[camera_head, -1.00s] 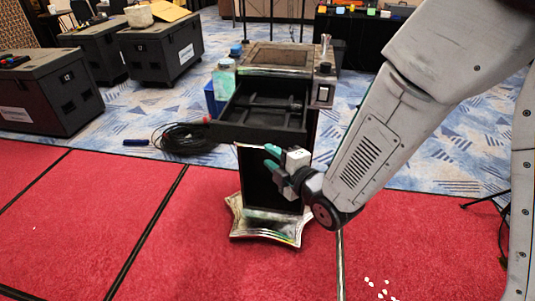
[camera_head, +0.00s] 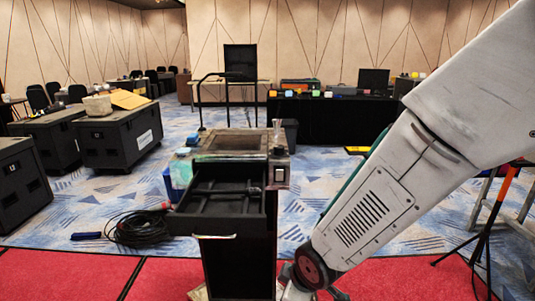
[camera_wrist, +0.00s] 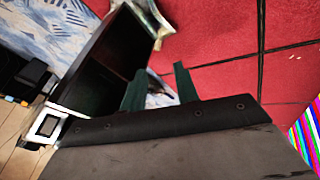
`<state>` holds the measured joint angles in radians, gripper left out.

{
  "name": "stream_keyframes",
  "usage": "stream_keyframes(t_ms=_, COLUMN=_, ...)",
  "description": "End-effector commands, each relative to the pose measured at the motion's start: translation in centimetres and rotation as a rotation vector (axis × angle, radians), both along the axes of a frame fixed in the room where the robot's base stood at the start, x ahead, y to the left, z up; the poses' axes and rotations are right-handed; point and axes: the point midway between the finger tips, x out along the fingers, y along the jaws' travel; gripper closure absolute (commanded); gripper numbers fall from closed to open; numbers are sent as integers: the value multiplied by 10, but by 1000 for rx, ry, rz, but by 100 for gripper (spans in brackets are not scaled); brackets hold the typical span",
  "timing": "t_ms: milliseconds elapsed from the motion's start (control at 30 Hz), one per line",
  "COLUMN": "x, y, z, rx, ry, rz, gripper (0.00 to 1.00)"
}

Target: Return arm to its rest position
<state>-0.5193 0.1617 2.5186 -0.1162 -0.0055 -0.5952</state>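My arm (camera_head: 375,200) reaches down from the upper right in the head view. Its wrist joint is near the bottom edge, right of a black cabinet (camera_head: 238,265). My gripper is mostly cut off or hidden there. In the wrist view my gripper (camera_wrist: 159,70) shows two dark green fingers, spread apart. Nothing is seen held between them. The cabinet's dark side also shows in the wrist view, just beyond and left of the fingers. I cannot tell how wide the gap to it is.
The cabinet's drawer (camera_head: 222,198) is pulled open. A coiled black cable (camera_head: 140,228) lies left of it. Black cases (camera_head: 118,138) stand at the left, a black-draped table (camera_head: 335,122) behind. A tripod stand (camera_head: 490,225) is at the right. Red floor lies in front.

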Motion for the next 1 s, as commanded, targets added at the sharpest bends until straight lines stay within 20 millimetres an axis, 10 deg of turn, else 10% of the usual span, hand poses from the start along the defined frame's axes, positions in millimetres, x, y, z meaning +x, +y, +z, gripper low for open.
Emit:
stream_keyframes(t_ms=200, x=-53, y=-91, z=63, rx=-57, ry=291, rz=-475, gripper=69)
stream_keyframes(t_ms=500, x=-149, y=-173, z=155, rx=-56, ry=512, rz=-990, gripper=69)
stream_keyframes(t_ms=1000, x=-190, y=-215, z=212, rx=115, ry=391, rz=-1203, gripper=69)
